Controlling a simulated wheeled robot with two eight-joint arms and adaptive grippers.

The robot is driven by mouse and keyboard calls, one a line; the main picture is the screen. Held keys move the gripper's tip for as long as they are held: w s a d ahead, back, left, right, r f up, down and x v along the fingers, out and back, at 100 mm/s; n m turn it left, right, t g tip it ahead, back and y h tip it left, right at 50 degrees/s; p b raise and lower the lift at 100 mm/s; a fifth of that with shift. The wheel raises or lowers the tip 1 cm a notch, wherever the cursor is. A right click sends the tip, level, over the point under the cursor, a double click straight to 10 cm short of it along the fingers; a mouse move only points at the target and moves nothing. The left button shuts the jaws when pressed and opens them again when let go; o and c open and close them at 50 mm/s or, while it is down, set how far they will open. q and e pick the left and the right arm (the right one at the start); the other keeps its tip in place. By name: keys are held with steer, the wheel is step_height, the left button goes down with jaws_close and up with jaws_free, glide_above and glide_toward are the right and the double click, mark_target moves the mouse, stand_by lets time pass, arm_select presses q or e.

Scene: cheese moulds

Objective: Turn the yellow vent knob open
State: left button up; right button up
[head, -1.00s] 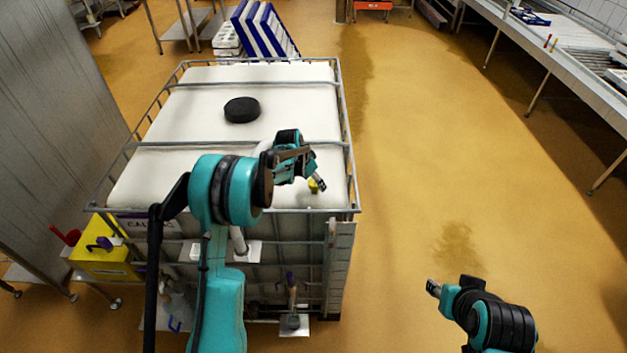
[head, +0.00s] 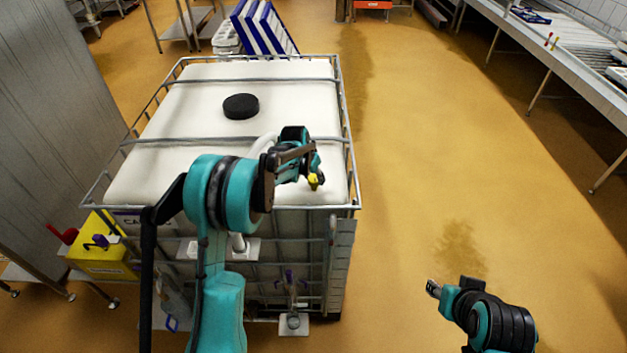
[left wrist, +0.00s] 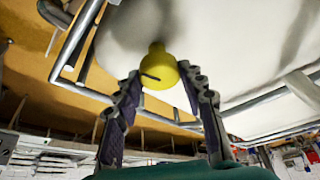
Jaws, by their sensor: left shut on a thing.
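The yellow vent knob (head: 314,183) sits on the white top of the caged tank (head: 190,105), near its front right corner. It also shows in the left wrist view (left wrist: 160,66), round, with a dark slot line on its face. My left gripper (head: 312,178) is at the knob, shut on it, with one finger on each side; the fingers also show in the left wrist view (left wrist: 159,80). In the head view the gripper partly hides the knob. My right gripper (head: 433,288) is low at the right, away from the tank, over the floor; its jaw opening is too small to read.
A black round lid (head: 241,106) lies on the tank top. Metal cage bars run around and across the tank. A yellow box (head: 105,262) stands at its left front. A long metal table (head: 570,70) stands at the far right. The floor between is clear.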

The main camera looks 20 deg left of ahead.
arm_select(q)
steer(key=n+b, duration=0.1)
steer(key=n+y+b, duration=0.1)
steer(key=n, duration=0.1)
steer(key=shift+d+f+n+b, duration=0.1)
steer(key=shift+f+n+b, duration=0.05)
steer(key=shift+n+b, duration=0.2)
steer(key=n+y+b, duration=0.1)
steer(key=n+b, duration=0.1)
steer(key=n, duration=0.1)
steer(key=shift+d+n+y, duration=0.1)
steer(key=shift+n+y, duration=0.15)
steer(key=shift+y, duration=0.15)
steer(key=n+y+b, duration=0.1)
steer(key=n, duration=0.2)
steer(key=shift+w+d+n+g+b, duration=0.1)
steer(key=shift+n+g+b, duration=0.2)
steer(key=shift+g, duration=0.1)
steer(key=shift+n+g+y+b, duration=0.5)
steer(key=shift+n+g+y, duration=0.1)
steer(key=shift+n, duration=1.7)
steer(key=o, duration=1.2)
steer(key=shift+c, duration=0.2)
steer(key=shift+r, duration=0.2)
